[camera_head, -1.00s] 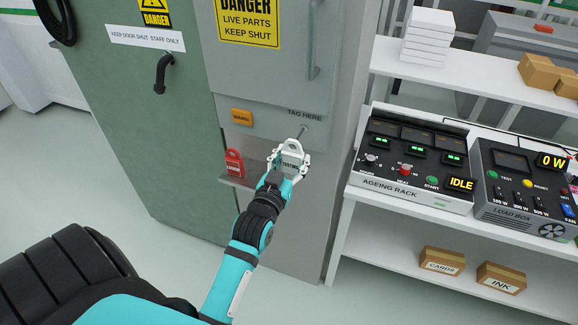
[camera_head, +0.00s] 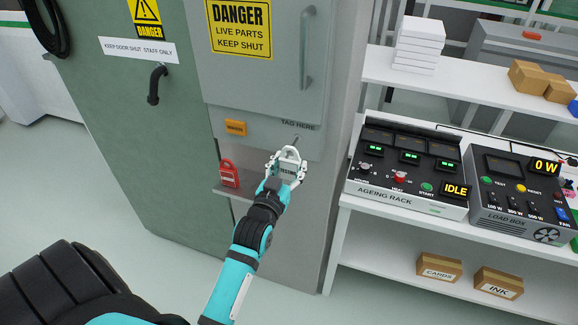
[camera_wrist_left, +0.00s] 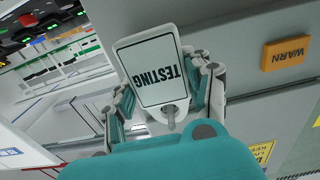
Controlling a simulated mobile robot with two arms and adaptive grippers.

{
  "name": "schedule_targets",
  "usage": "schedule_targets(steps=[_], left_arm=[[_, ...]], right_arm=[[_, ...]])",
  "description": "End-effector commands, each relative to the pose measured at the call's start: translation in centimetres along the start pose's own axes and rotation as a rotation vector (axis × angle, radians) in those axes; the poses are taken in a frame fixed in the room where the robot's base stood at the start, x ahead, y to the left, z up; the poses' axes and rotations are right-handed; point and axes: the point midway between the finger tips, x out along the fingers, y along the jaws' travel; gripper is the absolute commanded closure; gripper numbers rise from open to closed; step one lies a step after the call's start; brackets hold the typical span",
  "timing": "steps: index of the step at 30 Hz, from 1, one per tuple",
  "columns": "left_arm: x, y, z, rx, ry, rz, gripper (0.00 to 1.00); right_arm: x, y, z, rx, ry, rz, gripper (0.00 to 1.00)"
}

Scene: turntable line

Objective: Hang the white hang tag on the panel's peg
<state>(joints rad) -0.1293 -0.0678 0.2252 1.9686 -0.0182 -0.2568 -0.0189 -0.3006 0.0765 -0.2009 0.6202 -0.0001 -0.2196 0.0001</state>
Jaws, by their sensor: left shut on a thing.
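The white hang tag (camera_head: 288,170), marked TESTING, is held upright in front of the grey panel by my left gripper (camera_head: 284,177), which is shut on its lower part. The panel's peg (camera_head: 296,140) sticks out below the words TAG HERE, just above and behind the tag's top loop. In the left wrist view, the tag (camera_wrist_left: 152,70) appears upside down between the fingers of my left gripper (camera_wrist_left: 165,95). A grey peg end (camera_wrist_left: 170,118) shows at the tag's hole there; I cannot tell whether it passes through. My right gripper is out of view.
A red tag (camera_head: 229,173) stands on a small ledge (camera_head: 232,192) left of the white tag. An orange WARN plate (camera_head: 236,127) is on the panel. To the right, a white shelf (camera_head: 350,203) carries the ageing rack (camera_head: 407,175) and load box (camera_head: 515,195).

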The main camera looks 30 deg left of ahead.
Motion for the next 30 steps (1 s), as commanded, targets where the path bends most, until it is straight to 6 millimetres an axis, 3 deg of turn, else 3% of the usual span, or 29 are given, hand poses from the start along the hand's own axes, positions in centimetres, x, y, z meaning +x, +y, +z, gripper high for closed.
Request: schedule_targets(steps=[4,5,11,22,30], left_arm=[[0.0,0.0,0.0,0.000,0.001,0.000,0.82],[0.0,0.0,0.0,0.000,0.001,0.000,0.49],[0.0,0.0,0.0,0.000,0.000,0.000,0.23],[-0.7,0.0,0.1,0.000,-0.002,0.000,0.23],[-5.9,0.0,0.2,0.000,-0.005,0.000,0.23]], right_arm=[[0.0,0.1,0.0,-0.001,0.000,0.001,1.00],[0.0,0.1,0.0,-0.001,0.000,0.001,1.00],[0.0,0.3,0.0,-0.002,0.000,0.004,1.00],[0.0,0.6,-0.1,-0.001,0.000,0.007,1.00],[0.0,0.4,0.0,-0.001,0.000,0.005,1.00]])
